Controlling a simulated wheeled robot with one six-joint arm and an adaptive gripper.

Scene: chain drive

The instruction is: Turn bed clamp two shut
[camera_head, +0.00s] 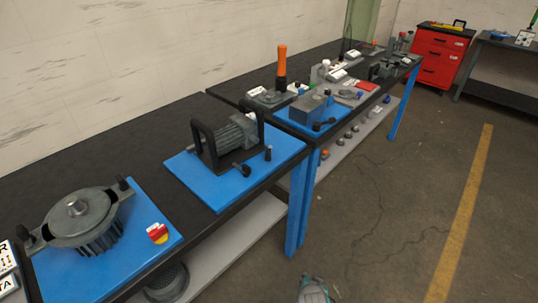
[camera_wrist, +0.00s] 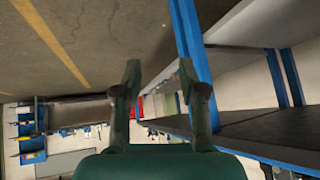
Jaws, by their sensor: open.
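My gripper (camera_wrist: 160,82) is open and empty in the wrist view, its two dark fingers apart over the floor and table legs. A dark green part of my arm shows at the bottom edge of the head view, below and right of the benches. A grey motor (camera_head: 238,135) in a black handled frame sits on a blue plate (camera_head: 203,188). Two black-knobbed clamps, a front-left one (camera_head: 241,170) and a front-right one (camera_head: 268,153), stand on that plate, apart from my gripper. I cannot tell which clamp is number two, nor whether either is shut.
A round finned motor (camera_head: 84,215) with black-knobbed side clamps and a red-yellow switch (camera_head: 157,233) sits on a nearer blue plate. A farther bench holds an orange-handled tool (camera_head: 282,65) and small parts. Blue legs (camera_head: 298,205) stand at the bench front. Floor at right is clear.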

